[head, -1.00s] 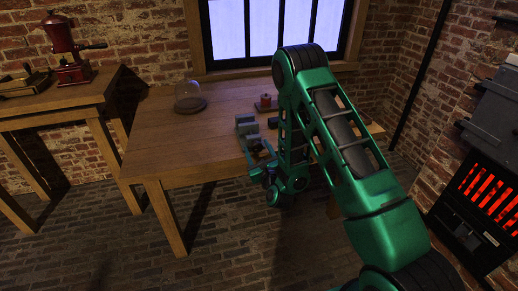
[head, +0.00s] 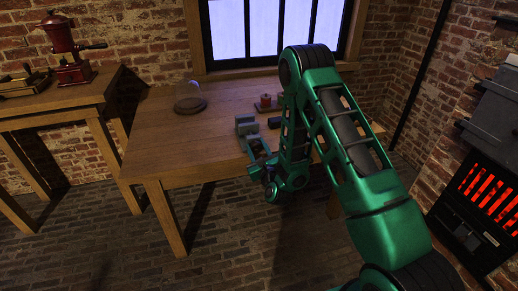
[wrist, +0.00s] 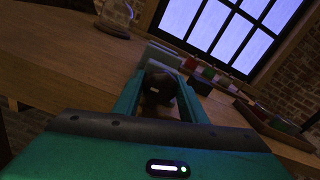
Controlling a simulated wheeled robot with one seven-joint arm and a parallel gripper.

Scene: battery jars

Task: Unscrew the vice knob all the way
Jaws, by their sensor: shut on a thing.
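A grey vice (head: 246,126) sits at the front edge of the wooden table, and its grey body also shows in the wrist view (wrist: 165,55). The dark brown vice knob (wrist: 159,90) faces me on the near side of the vice. My gripper (head: 258,147) is in front of the vice. In the wrist view its two green fingers (wrist: 158,98) lie on either side of the knob and are shut on it. The wrist view is tilted. The knob's thread and the lower side of the knob are hidden.
The wooden table (head: 150,150) has free room at its left. A glass dome (head: 188,96) stands at the back, and a small red object (head: 265,101) stands right of it. A red grinder (head: 67,48) is on the left table. A stove (head: 475,200) glows at right.

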